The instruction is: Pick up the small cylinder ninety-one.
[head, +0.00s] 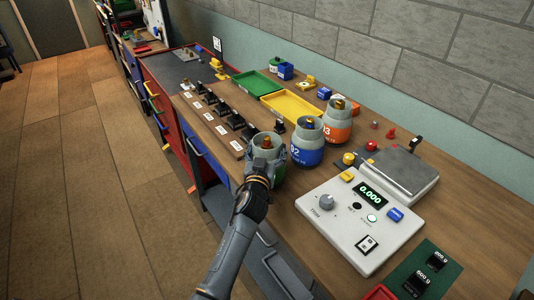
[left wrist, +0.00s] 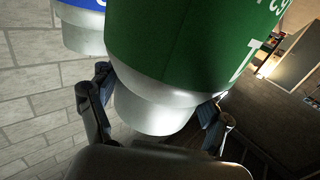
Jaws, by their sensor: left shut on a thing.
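A small grey gas cylinder with a green band (head: 277,178) is at the front edge of the bench. My left gripper (head: 263,162) reaches over it from the front and is shut on it. In the left wrist view the green cylinder (left wrist: 190,50) fills the middle, between the two fingers of the gripper (left wrist: 160,118). White lettering on it is cut off, and I cannot read a number. I cannot tell whether it touches the bench. A blue-banded cylinder marked 02 (head: 307,155) and an orange-banded one marked 03 (head: 337,132) stand just behind it, to the right.
A white scale (head: 340,240) reading 0.000 stands at the right, with a grey weighing plate (head: 402,172) behind it. A rack of dark pieces (head: 215,125) lies left of the cylinder. Green (head: 257,74) and yellow (head: 291,96) trays are behind.

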